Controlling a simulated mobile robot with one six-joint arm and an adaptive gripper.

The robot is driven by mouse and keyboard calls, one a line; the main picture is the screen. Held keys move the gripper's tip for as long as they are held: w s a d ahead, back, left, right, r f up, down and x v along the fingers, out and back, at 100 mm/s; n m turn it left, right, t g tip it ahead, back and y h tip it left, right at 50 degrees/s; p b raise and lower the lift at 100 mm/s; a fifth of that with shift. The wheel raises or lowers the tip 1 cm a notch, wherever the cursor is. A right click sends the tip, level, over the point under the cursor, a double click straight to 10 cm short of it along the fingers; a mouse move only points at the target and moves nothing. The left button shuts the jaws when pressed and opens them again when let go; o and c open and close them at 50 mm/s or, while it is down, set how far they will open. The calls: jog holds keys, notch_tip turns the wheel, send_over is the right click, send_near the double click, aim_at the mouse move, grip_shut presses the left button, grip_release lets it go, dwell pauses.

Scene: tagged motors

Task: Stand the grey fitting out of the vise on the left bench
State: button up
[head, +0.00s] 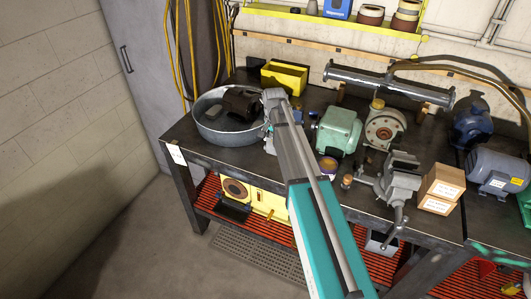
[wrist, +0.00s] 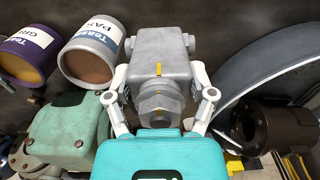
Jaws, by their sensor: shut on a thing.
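The grey fitting (wrist: 160,60), a blocky body with side stubs, a hex nut and small yellow marks, fills the middle of the wrist view. My gripper (wrist: 161,80) is shut on it, one pale finger on each side. In the head view my gripper (head: 268,138) is low over the left bench (head: 225,156), between the round metal pan and the green motor.
The round metal pan (head: 205,127) holds a dark part. The green motor (head: 338,130) and a purple tin (head: 328,166) stand right of my gripper. A yellow bin (head: 284,77) is behind. Cardboard boxes (head: 441,188) sit right of the vise. The front-left bench strip is clear.

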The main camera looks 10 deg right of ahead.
aim_at(269, 142)
jog(key=shift+w+a+f+b, duration=0.3)
jog(key=shift+w+f+b, duration=0.5)
jog(key=shift+f, duration=0.15)
jog(key=shift+w+a+f+b, duration=0.3)
jog(key=shift+w+f+b, duration=0.4)
jog(key=shift+f, duration=0.25)
jog(key=shift+s, duration=0.1)
jog(key=shift+w+a+f+b, duration=0.1)
jog(key=shift+w+f+b, duration=0.1)
jog(key=shift+f+b, duration=0.85)
jog(key=shift+w+a+f+b, duration=0.1)
jog(key=shift+w+f+b, duration=0.1)
jog(key=shift+f+b, duration=0.8)
jog(key=shift+f, duration=0.1)
jog(key=o, duration=1.3)
jog(key=shift+c, duration=0.2)
jog(key=shift+r, duration=0.2)
notch_tip(269, 142, up, 12)
jog(key=p, duration=1.2)
